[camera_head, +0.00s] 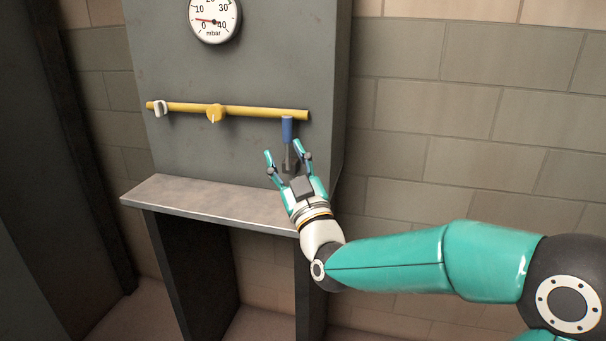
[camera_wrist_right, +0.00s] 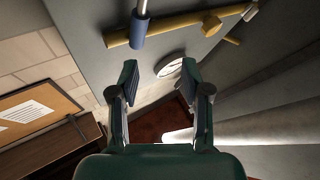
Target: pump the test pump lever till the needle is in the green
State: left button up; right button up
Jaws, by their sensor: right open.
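The pump lever has a blue grip (camera_head: 287,129) on a grey rod, in front of the panel below the yellow pipe's right end. My right gripper (camera_head: 287,154) is open, and its fingers appear on either side of the rod in the head view. In the right wrist view the blue grip (camera_wrist_right: 138,30) lies above the open fingertips (camera_wrist_right: 159,72), not between them; contact cannot be told. The gauge (camera_head: 214,18) is cut off at the top. Its red needle points left, between 0 and 10 mbar. No green band is discernible. My left gripper is not in view.
The yellow pipe (camera_head: 250,112) crosses the grey panel (camera_head: 235,65), with a yellow knob (camera_head: 215,113) and a white clip (camera_head: 161,108). A grey shelf (camera_head: 200,200) juts out below. A brick wall (camera_head: 480,110) stands right.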

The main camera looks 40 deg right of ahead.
jog(key=s+a, duration=0.3)
jog(key=s, duration=0.6)
jog(key=shift+s, duration=0.15)
jog(key=shift+d, duration=0.1)
